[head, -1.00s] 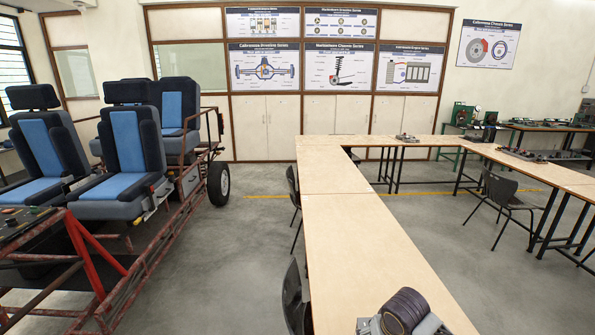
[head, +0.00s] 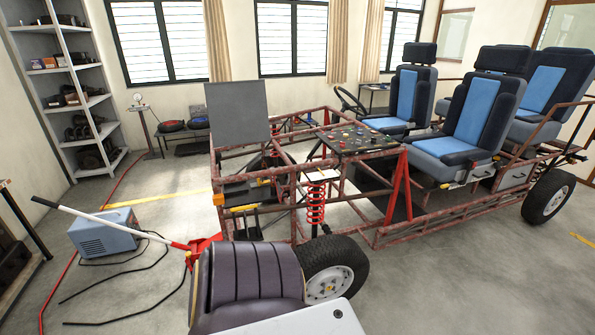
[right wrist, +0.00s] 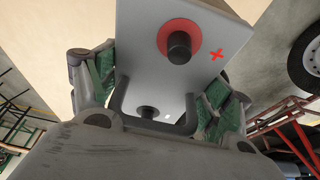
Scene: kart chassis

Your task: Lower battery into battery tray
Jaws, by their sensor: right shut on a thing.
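The battery (right wrist: 190,60) shows in the right wrist view as a pale grey top with a red-ringed terminal, a red plus sign, a second dark terminal and a black handle (right wrist: 120,103). My right gripper (right wrist: 156,95) is shut on the battery, its green-padded fingers at either side of the handle. The head view shows neither the battery nor a gripper, only part of my arm at the bottom. The rusty red kart chassis (head: 262,235) stands ahead. A dark part with yellow pieces (head: 246,192) sits in its near left end; I cannot tell whether this is the battery tray.
A wheel (head: 330,280) and red spring (head: 316,203) are at the chassis's near side. A red jack with a long white handle (head: 110,220) and a blue-grey box with cables (head: 104,236) are on the floor at left. A grey shelf (head: 75,90) stands behind.

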